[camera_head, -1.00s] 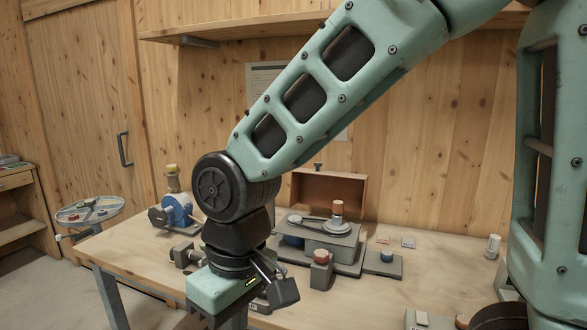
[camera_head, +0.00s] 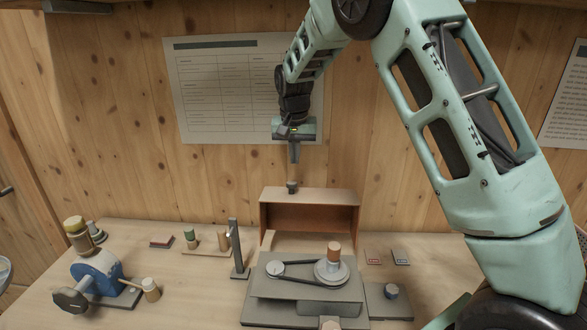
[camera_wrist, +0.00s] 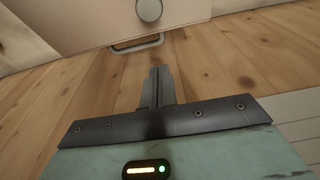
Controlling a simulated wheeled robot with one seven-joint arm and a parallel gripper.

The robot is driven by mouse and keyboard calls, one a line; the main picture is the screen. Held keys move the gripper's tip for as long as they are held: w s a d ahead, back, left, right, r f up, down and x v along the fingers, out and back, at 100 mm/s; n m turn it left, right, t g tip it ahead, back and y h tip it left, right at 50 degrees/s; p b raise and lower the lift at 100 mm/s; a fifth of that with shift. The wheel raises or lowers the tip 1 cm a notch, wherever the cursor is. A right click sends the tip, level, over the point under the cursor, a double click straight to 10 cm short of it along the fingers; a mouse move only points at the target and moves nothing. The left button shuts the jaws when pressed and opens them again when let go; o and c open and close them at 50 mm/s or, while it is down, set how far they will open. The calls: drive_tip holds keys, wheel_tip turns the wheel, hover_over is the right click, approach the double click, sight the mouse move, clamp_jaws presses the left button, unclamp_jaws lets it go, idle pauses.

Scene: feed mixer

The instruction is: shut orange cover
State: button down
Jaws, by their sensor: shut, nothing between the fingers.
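The orange cover (camera_head: 310,215) stands raised open behind the belt drive (camera_head: 305,273), with its orange-brown inside facing the head camera. A small dark knob (camera_head: 292,187) sticks up from its top edge. My gripper (camera_head: 294,152) points down, a little above the knob and apart from it, in front of the wall. Its fingers (camera_wrist: 157,87) are closed together and empty. In the wrist view, a pale panel (camera_wrist: 90,22) with a round grey knob (camera_wrist: 149,10) lies ahead of the fingertips; it appears to be the cover. The cover's back side is hidden in the head view.
An upright grey post (camera_head: 238,250) stands left of the drive. A blue motor (camera_head: 98,275) with a handle is at the left. A wooden-topped peg (camera_head: 334,252) rises from the pulley. A paper chart (camera_head: 225,90) hangs behind my gripper. The wall is close behind the cover.

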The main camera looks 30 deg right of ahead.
wheel_tip(320, 180, down, 4)
drive_tip(key=shift+w+f+p, duration=0.15)
drive_tip(key=shift+f+p, duration=0.05)
drive_tip(key=shift+p, duration=0.75)
drive_tip(key=shift+s+a+r+p, duration=0.2)
drive_tip(key=shift+s+a+p, duration=0.15)
drive_tip(key=shift+s, duration=0.2)
drive_tip(key=shift+s+a+r+p, duration=0.15)
drive_tip(key=shift+s+a+p, duration=0.1)
drive_tip(key=shift+s+a, duration=0.2)
drive_tip(key=shift+s+a+f, duration=0.1)
drive_tip(key=shift+s+a, duration=0.1)
drive_tip(key=shift+s, duration=0.35)
drive_tip(key=shift+a, duration=0.1)
